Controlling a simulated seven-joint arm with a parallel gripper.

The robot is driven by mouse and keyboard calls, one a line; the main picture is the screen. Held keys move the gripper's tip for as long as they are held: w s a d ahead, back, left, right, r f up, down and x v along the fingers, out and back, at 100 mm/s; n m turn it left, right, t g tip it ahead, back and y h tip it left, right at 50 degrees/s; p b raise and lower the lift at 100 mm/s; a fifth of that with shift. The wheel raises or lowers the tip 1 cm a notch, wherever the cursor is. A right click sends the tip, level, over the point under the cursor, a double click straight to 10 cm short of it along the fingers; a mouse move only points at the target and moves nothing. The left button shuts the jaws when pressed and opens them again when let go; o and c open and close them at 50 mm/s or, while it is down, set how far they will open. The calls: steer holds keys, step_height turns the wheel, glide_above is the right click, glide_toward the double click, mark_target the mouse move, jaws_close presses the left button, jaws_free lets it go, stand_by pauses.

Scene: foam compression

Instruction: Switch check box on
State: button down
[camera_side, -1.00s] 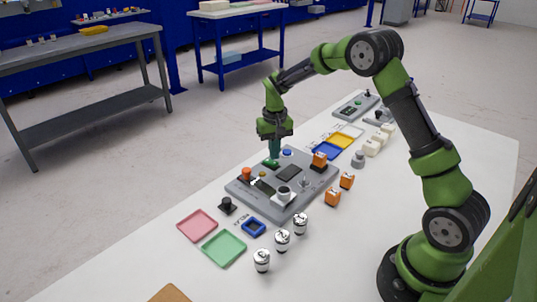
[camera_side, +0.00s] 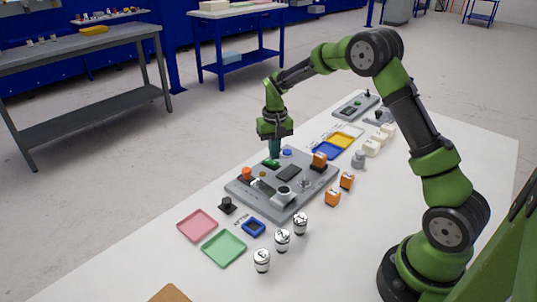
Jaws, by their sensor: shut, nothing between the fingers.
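The grey control box (camera_side: 312,183) lies on the white table, with several controls on its top. At its far edge is a small green control (camera_side: 271,163), with a blue button (camera_side: 287,152) to its right. I cannot tell which control is the switch, or its state. My gripper (camera_side: 275,157) points straight down just above the green control. Its fingers are shut and empty; I cannot tell if the tips touch anything. An orange knob (camera_side: 246,173), a dark rectangle (camera_side: 289,173) and a round dark-topped part (camera_side: 284,191) are also on the box.
Orange cubes (camera_side: 332,197) are at the box's right. The near table is mostly clear.

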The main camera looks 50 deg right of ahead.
mark_target(274, 163)
steer(key=shift+f, duration=1)
stand_by(0.6)
steer(key=shift+r, duration=3.55)
steer(key=s+a+r+t, duration=0.2)
steer(key=s+a+r, duration=0.2)
steer(key=s, duration=0.4)
steer(key=s+a+r+n+t+y, duration=0.1)
steer(key=s+a+r+t, duration=0.1)
steer(key=s+a+r, duration=0.3)
steer(key=s+a+r+n+t+y, duration=0.1)
steer(key=s+a+r+t, duration=0.2)
steer(key=s, duration=0.8)
step_height(274, 163, up, 2)
steer(key=shift+s+a, duration=0.35)
steer(key=shift+a, duration=0.3)
